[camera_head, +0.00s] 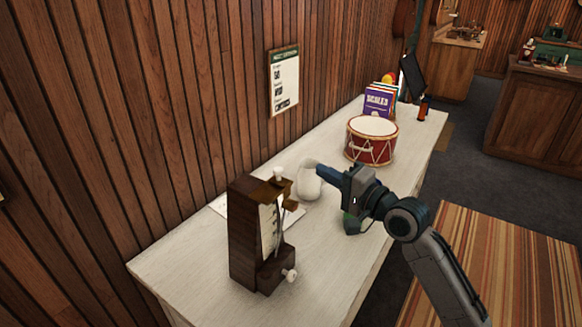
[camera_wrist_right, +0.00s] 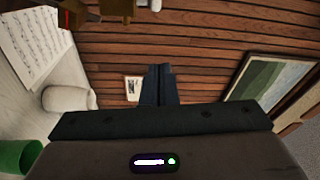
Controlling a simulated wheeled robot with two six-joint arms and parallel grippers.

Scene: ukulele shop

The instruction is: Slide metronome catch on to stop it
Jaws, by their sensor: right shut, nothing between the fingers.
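The dark wooden metronome (camera_head: 245,238) stands upright at the near end of the white counter. It has a pale scale face, a white knob (camera_head: 278,173) on top, a brass-coloured piece on its upper right side and another white knob (camera_head: 290,275) low at the front. I cannot tell which part is the catch. My right gripper (camera_head: 318,168) is shut and empty, right of the metronome's top and apart from it. In the right wrist view its closed fingers (camera_wrist_right: 158,85) point at the wall, and brown and white parts of the metronome (camera_wrist_right: 115,8) show at the top edge. My left gripper is out of view.
A white rounded object (camera_head: 308,183) sits beside my right fingers. A green container (camera_head: 351,222) stands under the right wrist. Sheet music (camera_wrist_right: 35,45) lies behind the metronome. A red drum (camera_head: 370,142) and books (camera_head: 378,101) stand farther along the counter (camera_head: 325,262). The wooden wall borders it.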

